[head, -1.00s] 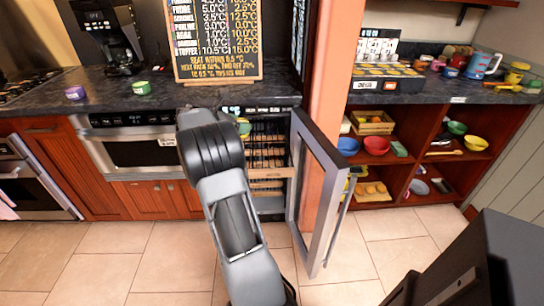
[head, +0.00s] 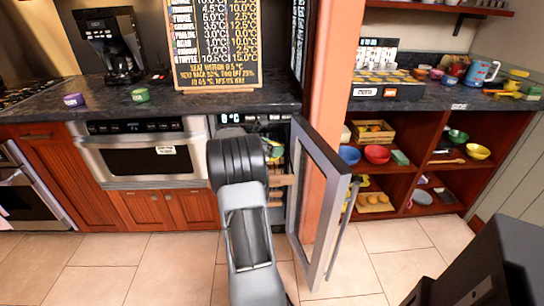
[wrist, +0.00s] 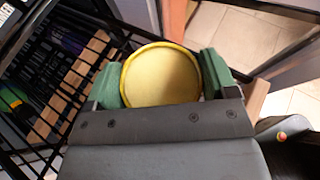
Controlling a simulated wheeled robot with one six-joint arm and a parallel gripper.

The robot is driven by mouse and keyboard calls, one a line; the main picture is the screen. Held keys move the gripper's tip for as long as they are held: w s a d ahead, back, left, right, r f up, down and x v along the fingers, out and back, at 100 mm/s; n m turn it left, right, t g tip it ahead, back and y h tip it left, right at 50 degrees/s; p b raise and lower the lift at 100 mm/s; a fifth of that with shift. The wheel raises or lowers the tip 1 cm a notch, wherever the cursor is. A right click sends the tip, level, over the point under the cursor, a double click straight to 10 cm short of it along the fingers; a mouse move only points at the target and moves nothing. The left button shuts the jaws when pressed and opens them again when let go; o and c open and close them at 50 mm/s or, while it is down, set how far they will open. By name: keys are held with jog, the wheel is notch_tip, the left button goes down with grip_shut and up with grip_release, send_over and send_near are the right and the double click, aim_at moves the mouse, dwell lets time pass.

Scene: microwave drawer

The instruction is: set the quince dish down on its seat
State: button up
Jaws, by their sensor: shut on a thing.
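The quince dish is a round yellow dish (wrist: 162,76) seen from above in the wrist view. My gripper (wrist: 162,80) is shut on it, with a green finger pad against each side. In the head view, a small yellow and green patch (head: 273,150) at the open cooler (head: 250,122) is the dish and fingers, mostly hidden behind my arm. Wooden-fronted wire racks (wrist: 75,85) lie to the left of the dish in the wrist view. I cannot tell which spot is its seat.
The cooler's glass door (head: 322,200) stands open to the right of my arm. Another green and yellow item (wrist: 14,98) sits among the racks. A purple cup (head: 73,100) and a green cup (head: 140,95) stand on the counter (head: 200,100). A chalkboard (head: 216,45) stands behind.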

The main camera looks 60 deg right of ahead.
jog(key=shift+d+f+b, duration=0.1)
jog(key=shift+f+b, duration=0.2)
jog(key=shift+f, duration=1.35)
jog(key=shift+f, duration=0.15)
jog(key=o, duration=1)
